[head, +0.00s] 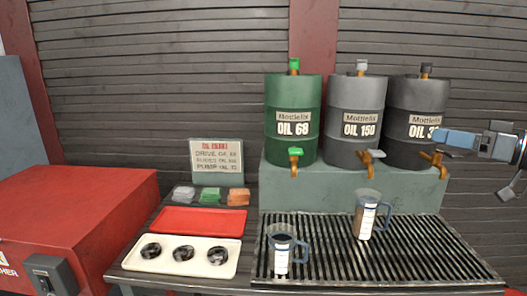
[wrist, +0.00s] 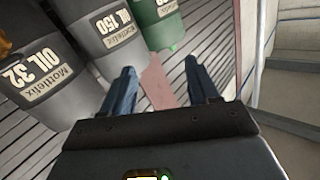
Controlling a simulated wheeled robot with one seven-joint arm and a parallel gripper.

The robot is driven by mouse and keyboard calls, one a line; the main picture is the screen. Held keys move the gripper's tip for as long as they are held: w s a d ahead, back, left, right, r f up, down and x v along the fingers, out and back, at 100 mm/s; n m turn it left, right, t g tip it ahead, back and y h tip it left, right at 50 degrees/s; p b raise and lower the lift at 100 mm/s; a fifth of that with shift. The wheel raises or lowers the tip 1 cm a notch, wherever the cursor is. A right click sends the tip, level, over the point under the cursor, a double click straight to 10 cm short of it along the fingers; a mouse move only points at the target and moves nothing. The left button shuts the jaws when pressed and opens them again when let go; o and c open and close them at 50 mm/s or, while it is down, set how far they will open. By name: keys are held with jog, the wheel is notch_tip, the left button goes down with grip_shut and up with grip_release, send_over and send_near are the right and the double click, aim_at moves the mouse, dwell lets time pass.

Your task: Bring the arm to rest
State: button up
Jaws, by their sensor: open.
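My gripper (head: 440,137) is at the right of the head view, its blue fingers pointing left in front of the dark drum. The wrist view shows the two fingers of my gripper (wrist: 161,70) spread apart with nothing between them. My arm reaches in from the right edge, and most of it is out of view.
Green (head: 292,95), grey (head: 357,98) and dark (head: 415,95) oil drums stand on a grey block (head: 350,186). Two jugs (head: 366,215) (head: 282,252) stand on the slatted grate (head: 420,250). Red (head: 200,221) and cream (head: 130,265) trays lie left.

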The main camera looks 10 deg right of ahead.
jog(key=s+a+f+m+h, duration=0.2)
jog(key=a+f, duration=0.2)
jog(key=f, duration=0.5)
jog(key=s+a+f+m+h, duration=0.2)
jog(key=a+f+m, duration=0.15)
jog(key=f, duration=0.55)
jog(key=s+a+f+m+h, duration=0.15)
jog(key=a+f, duration=0.25)
jog(key=f, duration=0.5)
jog(key=s+a+f+g+h, duration=0.1)
jog(key=s+a+f+h, duration=0.1)
jog(key=s+a+f, duration=0.35)
jog(key=s+a+f+g+h, duration=0.1)
jog(key=s+a+f+h, duration=0.15)
jog(key=s, duration=0.65)
jog(key=s+a+r+n, duration=0.1)
jog(key=s+a+r, duration=0.1)
jog(key=s, duration=0.6)
jog(key=s+a+r+n+t, duration=0.1)
jog(key=s+a+r, duration=0.2)
jog(key=s+r, duration=0.2)
jog(key=s+a+r+n+y, duration=0.1)
jog(key=s+a+r, duration=0.2)
jog(key=s, duration=0.8)
jog(key=shift+s+a+r+t, duration=0.2)
jog(key=shift+s+t, duration=0.1)
